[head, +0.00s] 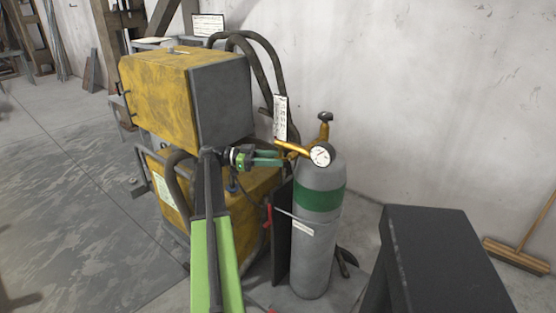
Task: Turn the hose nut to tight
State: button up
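A grey gas cylinder (319,240) with a green band stands upright right of the yellow machine. A brass regulator fitting (292,148) juts left from its top, beside a round white gauge (320,156). The hose nut cannot be made out separately from this brass fitting. My gripper (281,157), with green fingers, points right and lies at the fitting's left end, just below it in the picture. Its two fingers show as separate bars close together. Whether they touch the fitting or have anything between them cannot be told.
The yellow and grey machine (222,105) stands close behind and left of my arm, with dark hoses (262,65) looping above. A white tag (280,118) hangs behind the fitting. A black box (440,255) stands at the right front. A broom (517,256) leans farther right.

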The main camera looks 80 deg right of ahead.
jog(key=shift+s, duration=0.1)
grip_shut()
jog(key=shift+s, duration=0.1)
jog(key=shift+h, duration=0.3)
jog(key=shift+a+n+h, duration=0.15)
jog(key=shift+n+h, duration=0.25)
jog(key=shift+s+a+n+t+h, duration=0.1)
jog(key=shift+a+n+t+h, duration=0.1)
jog(key=shift+n+t+h, duration=1.55)
jog(key=shift+s+a+n+t+h, duration=0.15)
jog(key=shift+n+t+h, duration=0.65)
jog(key=shift+n+h, duration=1.05)
jog(key=shift+s+a+n+t+h, duration=0.1)
jog(key=shift+a+n+t+h, duration=0.15)
jog(key=shift+n+t+h, duration=1.6)
jog(key=shift+m+g+h, duration=0.4)
jog(key=shift+m+h, duration=0.25)
jog(key=shift+h, duration=0.1)
jog(key=shift+w, duration=0.1)
